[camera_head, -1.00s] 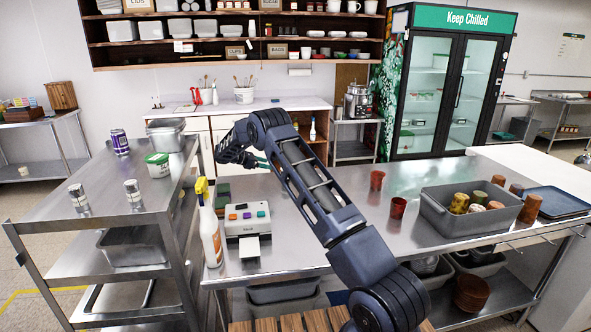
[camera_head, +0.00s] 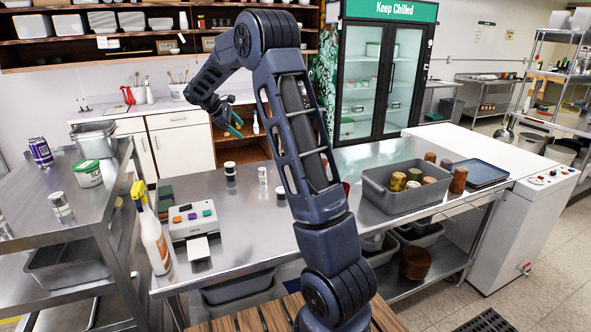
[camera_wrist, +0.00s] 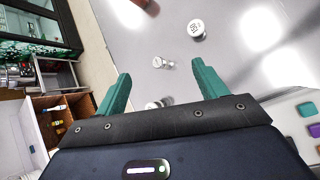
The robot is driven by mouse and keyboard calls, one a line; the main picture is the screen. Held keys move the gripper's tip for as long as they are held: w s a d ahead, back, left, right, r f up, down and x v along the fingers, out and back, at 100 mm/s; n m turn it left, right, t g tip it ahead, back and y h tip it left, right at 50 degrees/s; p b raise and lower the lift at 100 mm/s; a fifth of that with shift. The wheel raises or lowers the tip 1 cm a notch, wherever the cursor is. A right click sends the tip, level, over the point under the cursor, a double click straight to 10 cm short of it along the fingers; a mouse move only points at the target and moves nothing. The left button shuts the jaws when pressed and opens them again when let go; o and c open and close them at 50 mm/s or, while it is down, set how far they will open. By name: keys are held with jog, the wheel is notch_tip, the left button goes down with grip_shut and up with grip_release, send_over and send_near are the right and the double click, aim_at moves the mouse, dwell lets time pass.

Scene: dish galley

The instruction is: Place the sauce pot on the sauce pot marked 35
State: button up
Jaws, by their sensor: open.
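The sauce pots are small white and dark cylinders. On the steel table in the head view are a left pot (camera_head: 230,173), which looks like two stacked, a middle pot (camera_head: 262,174) and a nearer right pot (camera_head: 281,193). Another pot (camera_head: 60,207) stands on the left cart. My gripper (camera_head: 234,125) is open and empty, above the table's far edge near the left pot. In the wrist view, one pot (camera_wrist: 155,105) lies between the fingers (camera_wrist: 161,72), partly hidden. Beyond are a small pot (camera_wrist: 160,62) and a pot with a dark top marking (camera_wrist: 196,28), too small to read surely.
A spray bottle (camera_head: 155,240) and a button machine (camera_head: 192,220) stand at the table's left. A grey bin (camera_head: 388,198) with several cups and a blue tray (camera_head: 480,171) are at the right. A red cup is partly behind my arm.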

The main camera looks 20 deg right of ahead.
jog(key=s+d+r+m+y, duration=0.1)
jog(key=s+d+r+m, duration=0.1)
jog(key=s, duration=0.6)
jog(key=s+d+r+m+y, duration=0.2)
jog(key=s+r, duration=0.1)
jog(key=s, duration=0.5)
jog(key=s+d+r+m+y, duration=0.1)
jog(key=s+d+r+m, duration=0.1)
jog(key=s, duration=0.5)
jog(key=s+f+m+t+y, duration=0.1)
jog(key=s+f+m+y, duration=0.1)
jog(key=s, duration=0.9)
jog(key=s+f+m+t+y, duration=0.2)
jog(key=s+m, duration=0.3)
jog(key=s, duration=0.7)
jog(key=shift+s+f+t, duration=0.3)
jog(key=shift+f, duration=0.35)
